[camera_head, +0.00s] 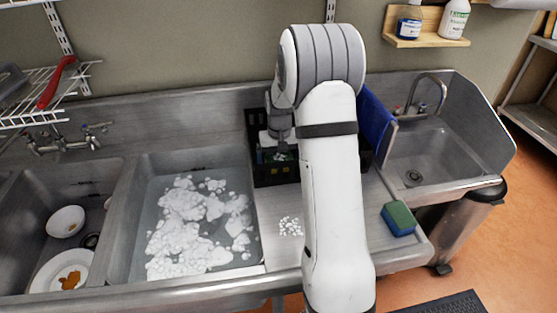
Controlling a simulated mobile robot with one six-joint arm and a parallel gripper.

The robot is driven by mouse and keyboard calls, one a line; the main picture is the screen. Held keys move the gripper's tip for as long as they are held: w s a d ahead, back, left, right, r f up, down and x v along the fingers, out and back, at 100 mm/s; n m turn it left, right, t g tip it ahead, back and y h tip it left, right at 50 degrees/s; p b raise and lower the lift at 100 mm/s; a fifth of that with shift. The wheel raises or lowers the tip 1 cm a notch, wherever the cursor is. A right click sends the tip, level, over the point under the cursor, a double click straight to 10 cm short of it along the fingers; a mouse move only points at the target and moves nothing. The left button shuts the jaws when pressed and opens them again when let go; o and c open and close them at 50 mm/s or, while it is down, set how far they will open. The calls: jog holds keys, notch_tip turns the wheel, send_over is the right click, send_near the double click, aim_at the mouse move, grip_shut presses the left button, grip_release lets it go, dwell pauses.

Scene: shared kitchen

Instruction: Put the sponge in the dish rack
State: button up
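The sponge (398,218), blue with a dark green top, lies on the steel counter near its front right corner, to the right of my arm. A black crate-like container (262,178), which looks like the dish rack, stands at the back of the counter between the sinks; my arm hides much of its right part. My gripper (278,148) points down over the black container, well away from the sponge. Small teal and pale items show below it, too small to name. Its fingertips are not clear, so I cannot tell whether it is open.
A foamy, water-filled sink (155,215) is left of the counter. Farther left, another sink holds a bowl (66,221) and a soiled plate (45,275). A blue sheet-like thing (375,125) stands beside the small right sink (435,155). Foam (290,227) lies on the counter.

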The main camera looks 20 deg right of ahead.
aim_at(279, 157)
notch_tip(279, 157, up, 11)
jog(key=s+a+r, duration=0.4)
jog(key=s+r, duration=0.1)
jog(key=s, duration=0.2)
jog(key=s+a+n+t, duration=0.1)
jog(key=s+a, duration=0.2)
jog(key=s, duration=0.7)
jog(key=s+a+n+t, duration=0.1)
jog(key=s+a, duration=0.3)
jog(key=s, duration=0.6)
jog(key=shift+s+a+f+t, duration=0.15)
jog(key=shift+s+f+t, duration=0.15)
jog(key=shift+s+f, duration=0.15)
